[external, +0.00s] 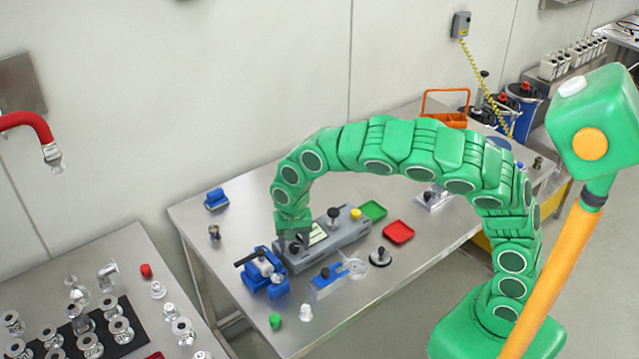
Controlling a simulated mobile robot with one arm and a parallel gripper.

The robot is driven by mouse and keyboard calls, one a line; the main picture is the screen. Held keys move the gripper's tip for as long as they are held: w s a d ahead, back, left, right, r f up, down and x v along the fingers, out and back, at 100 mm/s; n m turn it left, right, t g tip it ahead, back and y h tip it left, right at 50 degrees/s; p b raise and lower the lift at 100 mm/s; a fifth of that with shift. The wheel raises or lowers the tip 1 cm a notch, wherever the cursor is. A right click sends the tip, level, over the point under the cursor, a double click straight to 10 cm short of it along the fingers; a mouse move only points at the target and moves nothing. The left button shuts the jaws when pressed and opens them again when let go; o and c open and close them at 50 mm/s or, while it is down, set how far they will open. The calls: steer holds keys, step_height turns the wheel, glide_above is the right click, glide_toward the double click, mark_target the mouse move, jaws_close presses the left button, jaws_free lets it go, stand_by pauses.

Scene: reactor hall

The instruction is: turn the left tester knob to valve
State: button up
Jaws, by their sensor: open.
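The tester is a long grey box (345,236) on the steel table, with a pale display panel (317,233), a black knob (333,213) and a yellow button (356,213) on its top. My green arm arches over the table from the right. My gripper (292,245) points down at the left end of the tester. It is open. A dark shape shows at its fingertips, likely the left knob, mostly hidden by the gripper. Whether the fingers touch it, and where the knob points, cannot be made out.
A blue vise-like device (262,272) stands close to the left of the gripper. A blue and clear fixture (338,276) stands in front. Green (373,210) and red (398,232) trays lie to the right. The table's back left is mostly clear.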

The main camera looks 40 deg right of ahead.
mark_target(294, 247)
steer(key=shift+r, duration=0.1)
step_height(294, 247, up, 8)
steer(key=shift+f, duration=0.2)
stand_by(0.5)
steer(key=s+d+n+g+h, duration=0.15)
steer(key=s+d, duration=0.25)
steer(key=d, duration=0.6)
steer(key=s+d+f+n+h, duration=0.1)
steer(key=s+d+n, duration=0.1)
steer(key=s+d, duration=0.5)
steer(key=s+d+n+g+h, duration=0.1)
steer(key=s+d, duration=0.1)
steer(key=d, duration=1)
steer(key=s+d+n, duration=0.4)
steer(key=s+d, duration=0.4)
steer(key=s, duration=0.3)
steer(key=s+a+r+m+y, duration=0.2)
steer(key=s+r+y, duration=0.1)
steer(key=s, duration=0.4)
steer(key=shift+s+a+r+m+t, duration=0.15)
steer(key=shift+s+r+m+t, duration=0.2)
steer(key=shift+r, duration=0.1)
